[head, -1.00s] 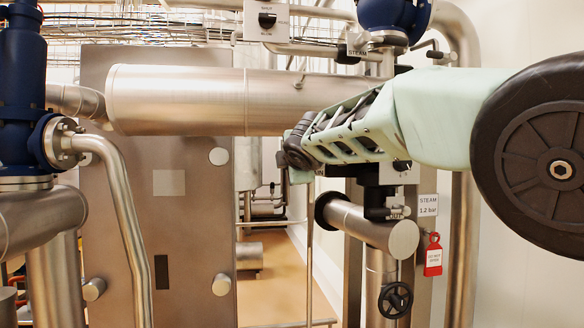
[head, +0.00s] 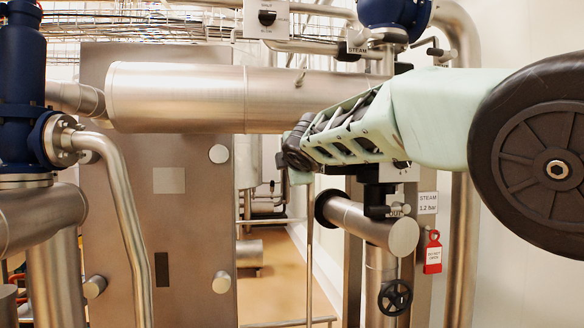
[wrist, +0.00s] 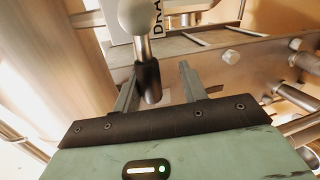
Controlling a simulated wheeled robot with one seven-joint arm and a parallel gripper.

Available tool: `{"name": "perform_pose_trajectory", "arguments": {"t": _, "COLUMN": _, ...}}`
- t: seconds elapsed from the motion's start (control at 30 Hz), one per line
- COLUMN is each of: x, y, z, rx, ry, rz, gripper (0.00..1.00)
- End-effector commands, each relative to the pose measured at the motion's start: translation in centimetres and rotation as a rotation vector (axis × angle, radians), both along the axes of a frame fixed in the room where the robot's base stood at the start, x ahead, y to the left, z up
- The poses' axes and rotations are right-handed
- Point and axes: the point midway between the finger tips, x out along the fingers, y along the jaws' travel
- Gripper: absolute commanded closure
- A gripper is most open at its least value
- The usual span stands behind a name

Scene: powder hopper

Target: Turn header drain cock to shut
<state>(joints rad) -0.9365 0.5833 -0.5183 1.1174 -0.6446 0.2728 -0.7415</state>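In the wrist view, a lever (wrist: 148,80) with a black sleeve on a bright metal stem hangs from a pale round knob. A white plate (wrist: 157,12) beside it reads "DRA", the rest cut off; I take this to be the drain cock. My gripper (wrist: 160,67) is open, its two grey fingers on either side of the lever. The sleeve lies close to the left finger; I cannot tell whether they touch. A wide gap separates it from the right finger. In the head view my arm covers this area, and the fingers and cock cannot be made out.
A large steel header pipe (head: 180,97) runs behind my arm. A dark selector knob (head: 267,18) sits up high. A steel beam (wrist: 230,70) lies beyond the fingers.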

Motion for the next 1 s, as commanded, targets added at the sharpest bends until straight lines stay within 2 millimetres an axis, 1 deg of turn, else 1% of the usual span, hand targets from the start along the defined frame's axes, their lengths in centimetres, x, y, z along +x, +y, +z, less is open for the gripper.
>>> {"name": "perform_pose_trajectory", "arguments": {"t": 0.33, "x": -0.1, "y": 0.0, "z": 0.1, "rx": 0.002, "ry": -0.001, "rz": 0.001, "gripper": 0.59}}
{"name": "perform_pose_trajectory", "arguments": {"t": 0.47, "x": -1.0, "y": -0.1, "z": 0.3, "rx": 0.002, "ry": -0.004, "rz": 0.003, "gripper": 0.59}}
{"name": "perform_pose_trajectory", "arguments": {"t": 0.57, "x": -2.5, "y": -0.5, "z": 0.4, "rx": 0.004, "ry": -0.004, "rz": 0.004, "gripper": 0.59}}
{"name": "perform_pose_trajectory", "arguments": {"t": 1.0, "x": -12.1, "y": -3.0, "z": 2.5, "rx": 0.006, "ry": -0.002, "rz": 0.006, "gripper": 0.59}}
